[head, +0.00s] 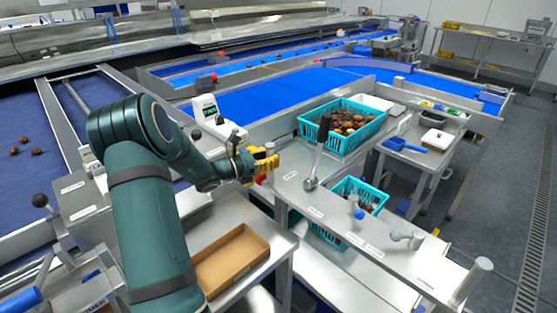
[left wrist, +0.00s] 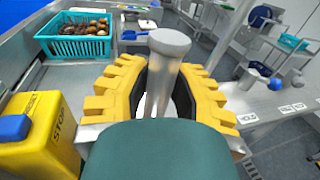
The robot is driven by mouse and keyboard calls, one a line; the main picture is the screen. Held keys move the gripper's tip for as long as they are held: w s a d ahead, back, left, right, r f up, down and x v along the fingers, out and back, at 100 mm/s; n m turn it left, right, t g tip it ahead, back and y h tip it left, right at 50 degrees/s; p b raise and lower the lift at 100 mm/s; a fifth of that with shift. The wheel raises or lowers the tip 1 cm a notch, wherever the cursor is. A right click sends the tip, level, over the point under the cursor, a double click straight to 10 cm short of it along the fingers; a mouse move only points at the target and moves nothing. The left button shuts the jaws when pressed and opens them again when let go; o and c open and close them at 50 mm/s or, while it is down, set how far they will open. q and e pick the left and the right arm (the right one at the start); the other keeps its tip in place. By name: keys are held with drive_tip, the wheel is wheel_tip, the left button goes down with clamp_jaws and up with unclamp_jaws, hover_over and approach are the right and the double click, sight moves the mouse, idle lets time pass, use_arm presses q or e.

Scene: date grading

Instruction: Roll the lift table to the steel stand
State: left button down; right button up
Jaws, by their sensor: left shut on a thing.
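My left gripper (head: 262,163) has yellow ribbed fingers and is at the left end of a labelled steel top (head: 330,205). In the left wrist view the fingers (left wrist: 158,95) close around an upright grey post with a round cap (left wrist: 168,42). I cannot tell for sure which table is the lift table. A low steel table (head: 285,247) stands below my left arm and bears a shallow cardboard tray (head: 232,290). I cannot pick out the steel stand with certainty. My right gripper is out of view.
A turquoise crate of dates (head: 312,128) stands beyond my left gripper, and a second crate (head: 352,238) sits lower. A black-knobbed lever (head: 318,150) rises between. A yellow STOP box (left wrist: 45,125) is close left in the wrist view. Grey floor (head: 500,165) is open at right.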

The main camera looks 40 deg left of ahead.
use_arm(q)
drive_tip(key=shift+s+a+r, duration=0.1)
drive_tip(key=shift+a, duration=0.3)
drive_tip(key=c, duration=1.2)
unclamp_jaws()
drive_tip(key=o, duration=0.4)
drive_tip(key=shift+s+a, duration=0.1)
drive_tip(key=shift+a, duration=0.1)
drive_tip(key=shift+d, duration=0.2)
drive_tip(key=v, duration=1.2)
